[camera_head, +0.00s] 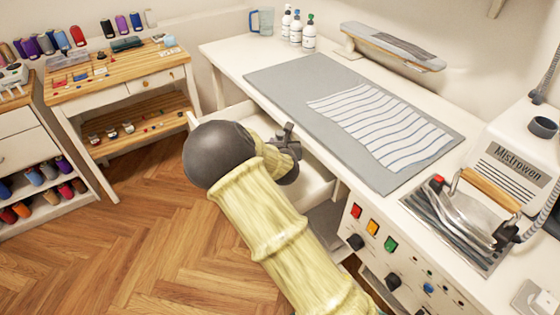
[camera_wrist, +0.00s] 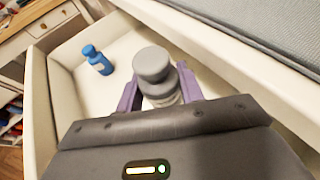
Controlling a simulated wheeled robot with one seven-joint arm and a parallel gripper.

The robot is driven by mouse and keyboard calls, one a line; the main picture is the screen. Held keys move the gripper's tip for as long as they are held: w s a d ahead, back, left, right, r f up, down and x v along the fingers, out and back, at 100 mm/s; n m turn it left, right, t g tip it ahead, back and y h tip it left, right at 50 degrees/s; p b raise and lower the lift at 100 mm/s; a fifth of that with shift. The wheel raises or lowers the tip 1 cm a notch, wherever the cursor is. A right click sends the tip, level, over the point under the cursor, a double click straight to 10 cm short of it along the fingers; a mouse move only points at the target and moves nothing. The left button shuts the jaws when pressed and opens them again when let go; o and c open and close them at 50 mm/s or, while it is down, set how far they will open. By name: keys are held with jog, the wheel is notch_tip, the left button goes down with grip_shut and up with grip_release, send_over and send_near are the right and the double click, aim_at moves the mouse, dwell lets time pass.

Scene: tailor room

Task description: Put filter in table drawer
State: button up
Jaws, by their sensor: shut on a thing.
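The table drawer (camera_wrist: 75,108) is pulled open, with a pale interior. It also shows behind my arm in the head view (camera_head: 318,182). My gripper (camera_wrist: 160,89) is shut on a grey-topped, rounded item, seemingly the filter (camera_wrist: 152,62), held upright between purple fingers. The gripper and the filter are over the drawer, near its table side; whether the filter touches the drawer floor I cannot tell. In the head view my gripper (camera_head: 288,142) is partly hidden by my wrist, and the filter cannot be made out.
The white table (camera_head: 232,52) above bears a grey mat (camera_head: 270,80) with striped cloth (camera_head: 385,125). The iron station (camera_head: 515,175) is at the right. Wooden floor lies free at the left.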

jog(key=shift+f, duration=1.5)
jog(key=shift+f+b, duration=0.3)
jog(key=shift+f, duration=1.95)
jog(key=shift+f, duration=0.2)
jog(key=o, duration=1)
jog(key=shift+r, duration=0.1)
